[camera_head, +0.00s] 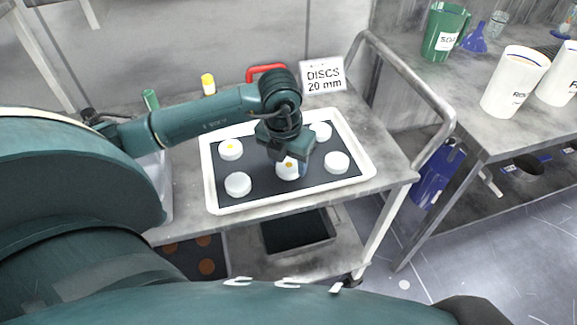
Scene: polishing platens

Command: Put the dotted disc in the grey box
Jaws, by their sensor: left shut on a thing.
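A white tray (367,167) with a dark mat lies on the metal cart and bears several white discs. My left gripper (289,163) points down over the middle of the tray and is shut on a white disc with an orange mark (287,173); the fingers partly hide it. I cannot tell whether this disc is touching the mat. Another disc with a yellow dot (231,149) lies at the tray's back left. Plain-looking discs lie at front left (238,184), right (336,162) and back right (320,131). A pale grey box (157,185) at the cart's left is mostly hidden by my arm.
A sign reading "DISCS 20 mm" (324,76) stands behind the tray. A red handle (265,70), a yellow-capped bottle (208,84) and a green item (150,99) are at the back. The cart's rail (410,80) rises at right. A bench (430,90) with cups stands beyond.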

